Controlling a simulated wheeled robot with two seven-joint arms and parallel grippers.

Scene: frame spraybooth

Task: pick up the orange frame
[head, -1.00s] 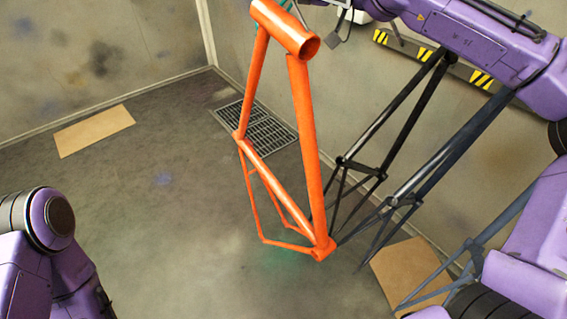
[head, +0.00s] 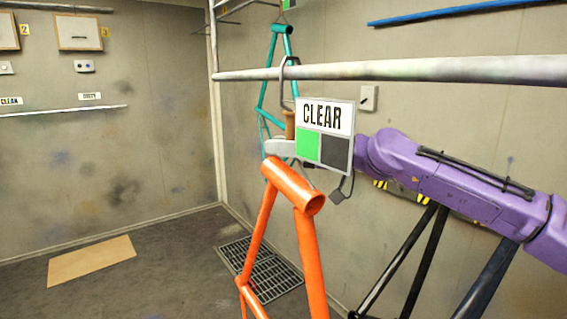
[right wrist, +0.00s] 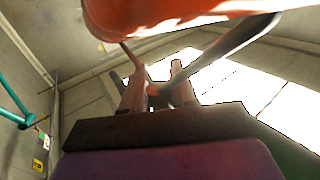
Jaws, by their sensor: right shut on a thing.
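The orange frame (head: 312,255) hangs upright below a rail, its short head tube at the top; its lower part is cut off in the head view. A dark hook over the rail carries a wood-coloured grip (head: 289,122) just above it. My right gripper (head: 281,147) reaches in from the right at that grip, shut, partly hidden behind a sign. Contact is hard to see. In the right wrist view the gripper fingers (right wrist: 158,88) are close together, with an orange tube (right wrist: 170,10) close across the top. My left gripper is out of view.
A pale rail (head: 420,69) crosses above my right arm. A CLEAR sign (head: 326,132) stands before my right gripper. A teal frame (head: 281,30) hangs behind, and dark frame tubes (head: 420,262) stand right. A floor grate (head: 262,270) and cardboard sheet (head: 92,260) lie on open floor.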

